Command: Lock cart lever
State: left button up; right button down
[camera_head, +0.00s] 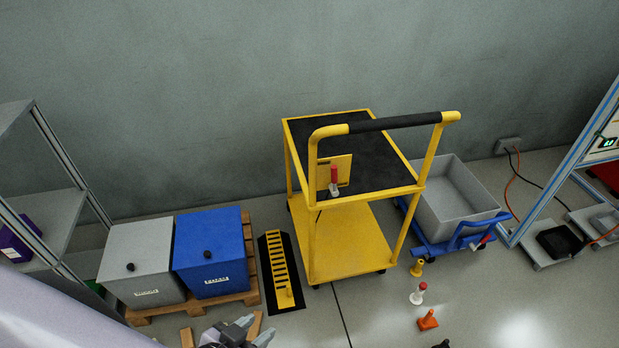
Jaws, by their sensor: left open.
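The yellow cart (358,112) stands in the middle of the view, with a black top deck and a black-sleeved push handle (395,122). A lever with a red grip (334,176) stands roughly upright in front of a small yellow plate on the cart's near left side. Its base is small, and I cannot tell its lock state. My left gripper (243,333) is open and empty at the bottom edge, low and left of the cart, well apart from the lever. My right gripper is not in view.
A grey bin (462,198) sits on a blue dolly (452,243) right of the cart. Grey (140,270) and blue (210,252) boxes stand on a wooden pallet (248,290) at left. A yellow slotted strip (278,262) and several small floor markers lie near the cart.

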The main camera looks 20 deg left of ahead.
aim_at(334, 191)
jog(key=j, duration=0.55)
jog(key=i+j, duration=0.15)
jog(key=j, duration=1)
jog(key=i, duration=0.05)
